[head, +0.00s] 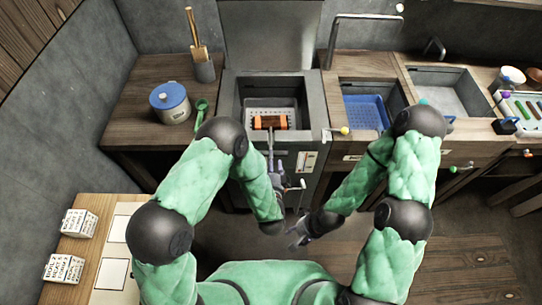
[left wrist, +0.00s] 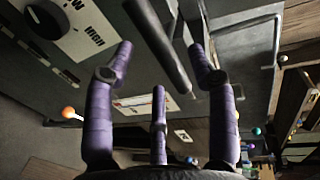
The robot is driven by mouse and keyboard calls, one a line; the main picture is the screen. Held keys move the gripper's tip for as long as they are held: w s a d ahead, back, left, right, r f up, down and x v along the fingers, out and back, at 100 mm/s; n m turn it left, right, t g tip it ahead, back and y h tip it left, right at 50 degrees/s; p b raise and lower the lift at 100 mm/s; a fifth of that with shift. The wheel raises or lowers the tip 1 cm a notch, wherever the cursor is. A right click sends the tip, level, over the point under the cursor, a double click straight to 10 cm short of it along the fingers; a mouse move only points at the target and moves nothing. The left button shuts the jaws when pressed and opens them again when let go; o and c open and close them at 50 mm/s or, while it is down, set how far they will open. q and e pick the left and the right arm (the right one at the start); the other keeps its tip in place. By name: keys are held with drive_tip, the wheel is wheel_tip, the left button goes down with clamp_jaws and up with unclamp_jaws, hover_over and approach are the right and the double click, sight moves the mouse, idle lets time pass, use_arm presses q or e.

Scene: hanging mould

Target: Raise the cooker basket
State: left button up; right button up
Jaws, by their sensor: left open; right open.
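The cooker basket (head: 284,104), pale and perforated, sits down in the square well of the grey cooker (head: 230,100) in the head view. An orange and brown piece (head: 270,122) shows at its front, and I cannot tell whether it is part of the basket. My left gripper (head: 276,172) is open in front of the cooker. In the left wrist view a dark bar (left wrist: 160,45), apparently the basket's handle, runs between its spread purple fingers (left wrist: 160,68); contact cannot be told. My right gripper (head: 299,238) is open and empty, lower and nearer my body.
A control knob (left wrist: 45,18) is on the cooker's front. A blue-lidded pot (head: 170,102) and a green ladle (head: 201,110) stand on the left counter. A blue basin (head: 366,112) and a sink (head: 448,95) are at right. Two white boxes (head: 80,223) (head: 64,268) lie lower left.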

use_arm(q)
drive_tip(key=shift+w+f+b, duration=0.2)
drive_tip(key=shift+w, duration=0.85)
drive_tip(key=shift+w+f+b, duration=0.15)
drive_tip(key=shift+w+f, duration=0.05)
drive_tip(key=shift+w, duration=0.8)
clamp_jaws()
